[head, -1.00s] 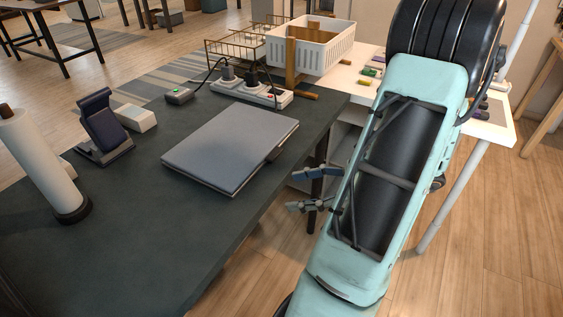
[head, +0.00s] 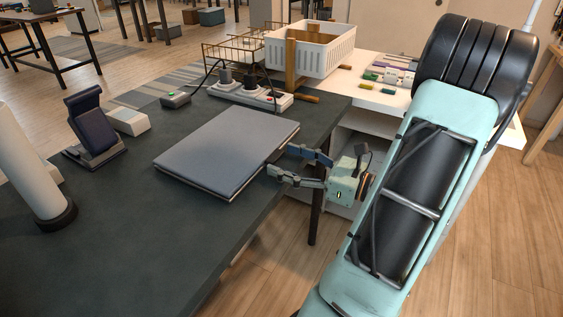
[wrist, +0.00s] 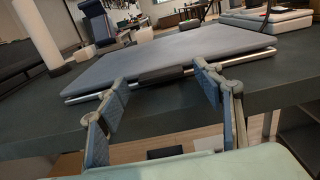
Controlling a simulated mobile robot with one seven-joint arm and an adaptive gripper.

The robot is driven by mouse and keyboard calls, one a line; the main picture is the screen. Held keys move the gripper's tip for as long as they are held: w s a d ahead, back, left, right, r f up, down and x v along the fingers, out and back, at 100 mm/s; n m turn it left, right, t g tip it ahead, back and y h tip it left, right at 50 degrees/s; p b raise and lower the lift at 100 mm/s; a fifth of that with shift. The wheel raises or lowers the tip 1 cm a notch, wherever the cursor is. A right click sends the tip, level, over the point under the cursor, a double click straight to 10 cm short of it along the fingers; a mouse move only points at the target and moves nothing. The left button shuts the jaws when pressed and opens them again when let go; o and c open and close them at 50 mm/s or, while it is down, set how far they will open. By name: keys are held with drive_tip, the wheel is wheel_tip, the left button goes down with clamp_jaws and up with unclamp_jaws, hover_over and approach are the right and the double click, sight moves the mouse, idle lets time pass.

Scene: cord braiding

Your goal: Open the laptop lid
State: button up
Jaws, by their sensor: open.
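The laptop (head: 225,150) is grey and lies closed and flat on the dark desk, close to its right-hand edge. In the wrist view the laptop (wrist: 180,50) shows its front edge, with a dark tab (wrist: 166,74) at the middle of the lid edge. My gripper (head: 296,164) is open and empty at the desk edge, with its fingers pointing at the laptop's near edge. In the wrist view my gripper's fingers (wrist: 158,75) stand apart, one to each side of the tab. Whether a fingertip touches the laptop I cannot tell.
The dark desk (head: 130,235) is clear in front of the laptop. A phone stand (head: 94,135), a white box (head: 129,121) and a white roll (head: 30,165) stand at its left. A power strip (head: 250,94) with plugs lies behind the laptop, near a white basket (head: 310,50).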

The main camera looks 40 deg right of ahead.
drive_tip(key=shift+x, duration=0.85)
drive_tip(key=shift+c, duration=0.4)
